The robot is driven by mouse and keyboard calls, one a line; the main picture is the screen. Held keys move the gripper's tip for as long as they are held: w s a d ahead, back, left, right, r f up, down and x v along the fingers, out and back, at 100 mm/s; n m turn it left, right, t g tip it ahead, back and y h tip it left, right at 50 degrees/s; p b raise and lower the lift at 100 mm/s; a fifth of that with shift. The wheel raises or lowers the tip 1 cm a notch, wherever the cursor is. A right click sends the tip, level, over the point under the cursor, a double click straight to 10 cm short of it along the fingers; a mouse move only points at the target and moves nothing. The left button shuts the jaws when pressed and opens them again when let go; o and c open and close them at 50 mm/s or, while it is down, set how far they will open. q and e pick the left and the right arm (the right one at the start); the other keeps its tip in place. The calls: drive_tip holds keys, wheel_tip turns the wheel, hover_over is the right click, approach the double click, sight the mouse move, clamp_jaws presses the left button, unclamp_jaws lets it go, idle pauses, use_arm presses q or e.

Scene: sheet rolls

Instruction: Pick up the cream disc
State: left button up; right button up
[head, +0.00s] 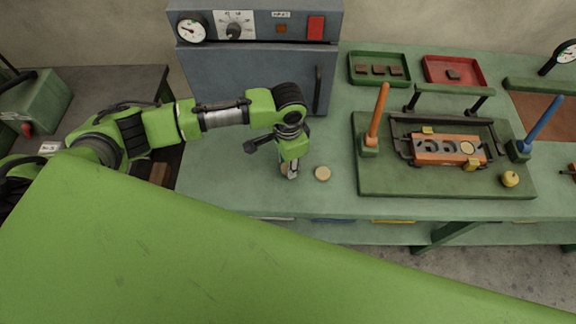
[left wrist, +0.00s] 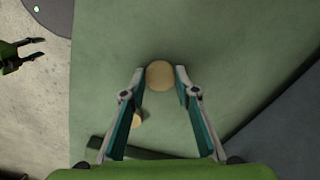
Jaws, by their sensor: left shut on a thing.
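My left gripper (head: 291,174) points down over the front part of the green table. It is shut on a round cream disc (left wrist: 160,75), which sits between the fingertips in the left wrist view. In the head view that disc is mostly hidden by the fingers, and I cannot tell whether it is clear of the table. A second pale disc (head: 322,173) lies flat on the table just right of the gripper. It also shows in the left wrist view (left wrist: 137,119), partly behind a finger. My right gripper (left wrist: 34,48) shows at the left edge of the wrist view with its fingers apart.
A grey oven-like cabinet (head: 246,75) stands behind the left arm. A dark green board (head: 400,185) to the right carries an orange fixture (head: 430,158), an orange post (head: 378,115) and a yellow knob (head: 510,179). Green (head: 400,82) and red (head: 478,80) trays sit behind.

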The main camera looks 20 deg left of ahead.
use_arm(q)
drive_tip(key=shift+r, duration=0.1)
drive_tip(key=shift+r, duration=0.25)
wheel_tip(320, 180, up, 2)
drive_tip(key=shift+w+r+b, duration=0.1)
drive_tip(key=shift+r+b, duration=0.05)
drive_tip(key=shift+b, duration=0.6)
drive_tip(key=s+d+r+b, duration=0.2)
drive_tip(key=s+d+r, duration=0.4)
drive_tip(key=d+r, duration=0.4)
drive_tip(key=shift+s+d, duration=0.3)
drive_tip(key=shift+d, duration=0.95)
